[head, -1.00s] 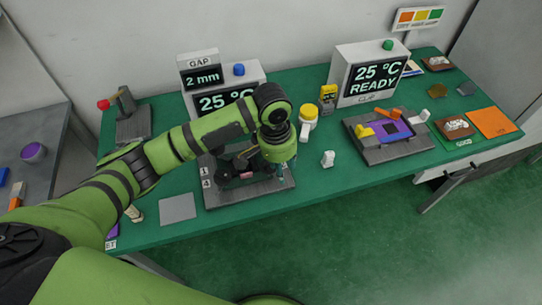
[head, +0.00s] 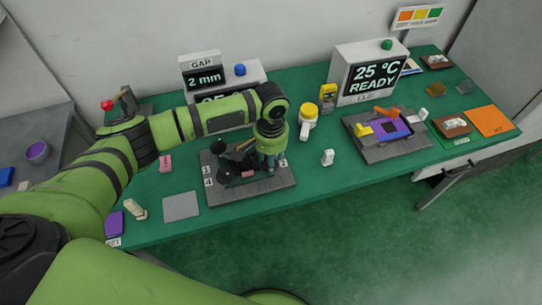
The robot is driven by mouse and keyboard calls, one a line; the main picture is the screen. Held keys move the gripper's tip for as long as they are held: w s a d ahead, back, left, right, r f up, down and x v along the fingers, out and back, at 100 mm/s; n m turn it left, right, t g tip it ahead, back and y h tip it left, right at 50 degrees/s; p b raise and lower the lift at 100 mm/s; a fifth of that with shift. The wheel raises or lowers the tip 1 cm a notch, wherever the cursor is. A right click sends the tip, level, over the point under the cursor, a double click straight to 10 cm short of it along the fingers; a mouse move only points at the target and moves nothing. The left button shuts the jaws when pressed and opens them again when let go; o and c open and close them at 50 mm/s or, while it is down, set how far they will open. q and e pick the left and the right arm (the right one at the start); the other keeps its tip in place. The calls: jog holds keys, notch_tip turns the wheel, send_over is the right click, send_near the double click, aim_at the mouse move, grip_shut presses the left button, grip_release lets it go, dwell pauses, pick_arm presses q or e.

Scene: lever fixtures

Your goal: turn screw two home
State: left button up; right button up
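The grey lever fixture (head: 213,202) lies on the green table with number labels near its corners. The label 2 (head: 284,163) shows at its right side, just right of my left gripper. My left gripper (head: 268,170) points down over the right part of the fixture, its teal-green fingers close to the spot beside label 2. The screw at label 2 is hidden or too small to make out, and I cannot tell whether the fingers touch it or how far they are parted. Black knobs (head: 218,147) stand at the left of the fixture. My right gripper is not in view.
The gap display box (head: 203,62) stands behind my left arm. A yellow-topped white cylinder (head: 308,118) and a small white piece (head: 328,157) are right of the fixture. A grey flat plate (head: 181,206) lies left of it. Another fixture (head: 395,150) sits further right.

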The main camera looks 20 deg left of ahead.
pick_arm(q)
grip_shut()
